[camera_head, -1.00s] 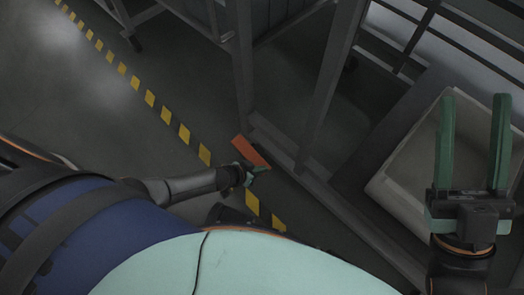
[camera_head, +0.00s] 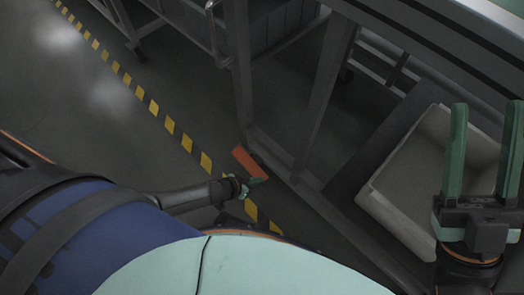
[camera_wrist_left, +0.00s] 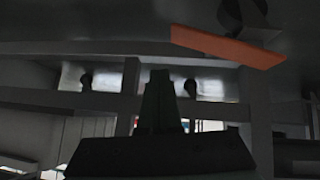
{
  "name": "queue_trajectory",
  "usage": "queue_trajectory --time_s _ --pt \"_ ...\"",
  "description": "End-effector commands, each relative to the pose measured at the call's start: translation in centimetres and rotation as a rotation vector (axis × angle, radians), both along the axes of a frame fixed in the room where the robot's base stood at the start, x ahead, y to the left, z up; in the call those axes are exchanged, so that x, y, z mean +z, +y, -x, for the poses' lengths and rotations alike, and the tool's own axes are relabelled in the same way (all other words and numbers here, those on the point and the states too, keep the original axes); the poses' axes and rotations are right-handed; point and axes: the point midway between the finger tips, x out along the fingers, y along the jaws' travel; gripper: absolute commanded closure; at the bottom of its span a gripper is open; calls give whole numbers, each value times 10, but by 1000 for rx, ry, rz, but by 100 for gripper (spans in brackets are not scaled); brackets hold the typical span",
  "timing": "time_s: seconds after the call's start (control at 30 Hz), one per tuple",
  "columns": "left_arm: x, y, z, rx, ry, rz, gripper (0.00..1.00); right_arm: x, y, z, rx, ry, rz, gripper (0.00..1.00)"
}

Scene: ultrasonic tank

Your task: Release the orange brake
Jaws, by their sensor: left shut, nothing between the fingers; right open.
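The orange brake (camera_head: 250,162) is a flat orange pedal-like plate low at the foot of a grey frame, near the floor. It also shows in the left wrist view as a tilted orange bar (camera_wrist_left: 228,46) at upper right. My left gripper (camera_head: 257,181) is low, right by the plate's lower end in the head view; I cannot tell whether they touch. In the left wrist view its fingers (camera_wrist_left: 160,76) are together and empty, left of and below the bar. My right gripper (camera_head: 487,106) is open and empty at the right, far from the brake.
A grey metal frame (camera_head: 318,95) with posts and a low rail stands just beyond the brake. A pale open bin (camera_head: 410,165) sits on the right, behind my right gripper. Yellow-black floor tape (camera_head: 154,107) runs diagonally; the floor left of it is clear.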

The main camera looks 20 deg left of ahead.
Motion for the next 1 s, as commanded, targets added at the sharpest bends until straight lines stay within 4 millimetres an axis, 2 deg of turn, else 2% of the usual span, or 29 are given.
queue_trajectory --time_s 0.03,0.3,0.5,1.0 --pt "14 1 9 1 2 2 100 15 0 1 -6 -11 8 50" --pt "39 3 38 0 0 2 100 39 -6 0 -55 -39 22 50" --pt "43 4 45 0 -2 1 100 41 -6 0 -59 -40 26 50" --pt "42 4 44 0 -2 1 100 39 -6 0 -59 -36 25 50"
